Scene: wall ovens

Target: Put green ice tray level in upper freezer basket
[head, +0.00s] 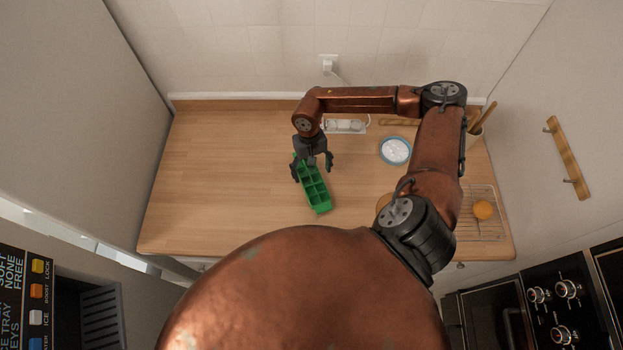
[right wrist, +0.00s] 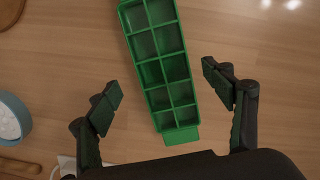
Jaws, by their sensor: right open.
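The green ice tray (head: 316,190) lies on the wooden counter, a long tray with two rows of compartments, which look empty. It also shows in the right wrist view (right wrist: 162,62), slightly tilted in the picture, with a tab at its near end. My right gripper (head: 312,172) is above the far end of the tray. In the right wrist view its open fingers (right wrist: 165,92) are spread to either side of the tray's near end, apart from it. My left gripper is not in view. The upper freezer basket is not in view.
A blue bowl with white contents (head: 396,151) stands right of the tray. A wire rack (head: 480,222) holds an orange (head: 482,210) at the right. A power strip (head: 344,126) lies at the back. The counter's left half (head: 215,180) is clear. A dispenser panel (head: 38,290) stands lower left.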

